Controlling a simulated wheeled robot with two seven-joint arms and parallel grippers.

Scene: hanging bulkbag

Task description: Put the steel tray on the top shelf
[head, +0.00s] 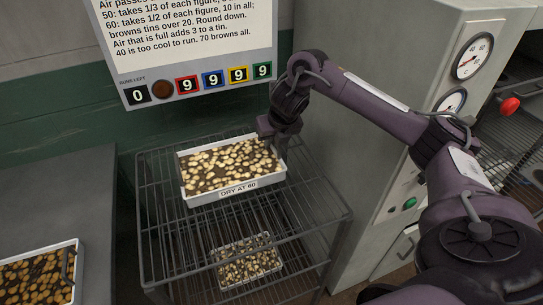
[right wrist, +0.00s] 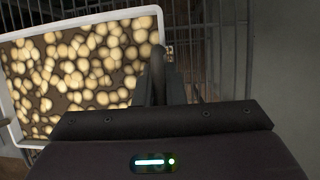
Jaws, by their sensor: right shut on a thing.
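A pale, light-rimmed tray (head: 205,199) full of cream pieces on dark filling is at the top shelf of the wire rack (head: 331,202). Its front wall carries a label reading "DRY AT 60". My right gripper (head: 277,140) is at its back right corner and is shut on its edge. In the right wrist view, the tray (right wrist: 100,17) lies to the left of the fingers (right wrist: 162,85). Whether its underside rests fully on the shelf wires cannot be told. My left gripper is not in view.
A smaller tray (head: 246,285) of pieces sits on a lower rack shelf. Another tray (head: 78,262) with a handle stands on the grey table (head: 70,195) at left. A sign (head: 185,40) hangs behind the rack. A grey cabinet with gauges (head: 472,58) stands close at right.

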